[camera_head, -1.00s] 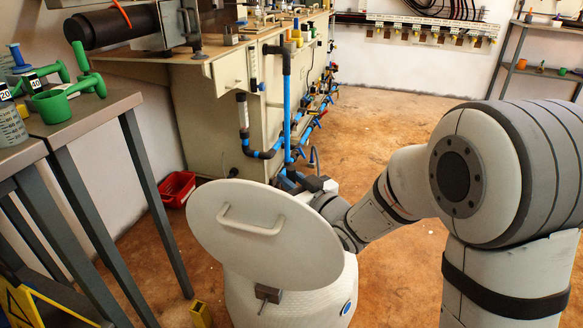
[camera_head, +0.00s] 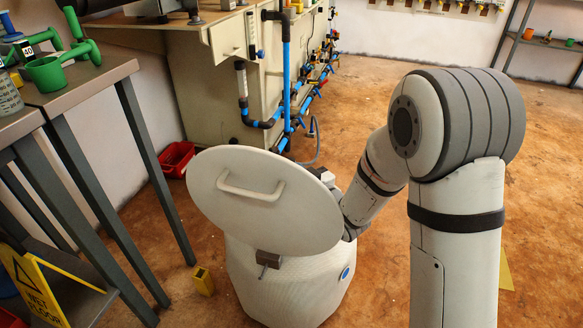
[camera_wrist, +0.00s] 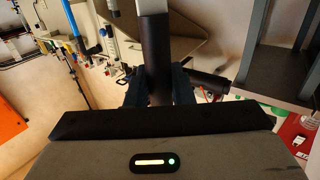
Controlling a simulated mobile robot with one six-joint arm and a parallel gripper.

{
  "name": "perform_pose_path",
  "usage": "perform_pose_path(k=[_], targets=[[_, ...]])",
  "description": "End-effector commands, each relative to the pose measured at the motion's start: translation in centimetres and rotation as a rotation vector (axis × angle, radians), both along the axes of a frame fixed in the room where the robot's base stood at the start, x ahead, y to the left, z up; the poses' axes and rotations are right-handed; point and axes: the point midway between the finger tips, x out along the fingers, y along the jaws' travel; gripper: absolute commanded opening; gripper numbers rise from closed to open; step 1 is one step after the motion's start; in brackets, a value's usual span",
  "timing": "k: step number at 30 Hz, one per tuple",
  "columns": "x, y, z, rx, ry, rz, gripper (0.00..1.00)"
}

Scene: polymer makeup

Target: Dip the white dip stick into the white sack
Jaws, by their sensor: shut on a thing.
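My gripper (camera_wrist: 158,90) is shut on a dark upright bar with a pale end at the top of the wrist view; it may be the dip stick (camera_wrist: 155,45), though its white part is barely seen. In the head view the gripper (camera_head: 326,178) is largely hidden behind the raised round lid of a white container. The container (camera_head: 285,285) stands on the floor with its lid (camera_head: 250,205) tilted up towards the camera, hiding its opening. I cannot make out a separate white sack; it may be inside or be this container.
A beige workbench (camera_head: 205,90) with blue pipes is behind the container. Floor at the right is open.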

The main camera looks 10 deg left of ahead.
Motion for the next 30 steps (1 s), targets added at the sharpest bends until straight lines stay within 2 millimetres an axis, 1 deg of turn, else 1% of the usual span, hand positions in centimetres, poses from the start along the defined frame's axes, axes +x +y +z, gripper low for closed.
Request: perform_pose_path(k=[8, 30], targets=[[0.0, 0.0, -0.1, 0.0, 0.0, 0.0, 0.01], [0.1, -0.1, -1.5, 0.0, 0.0, -0.001, 0.01]])
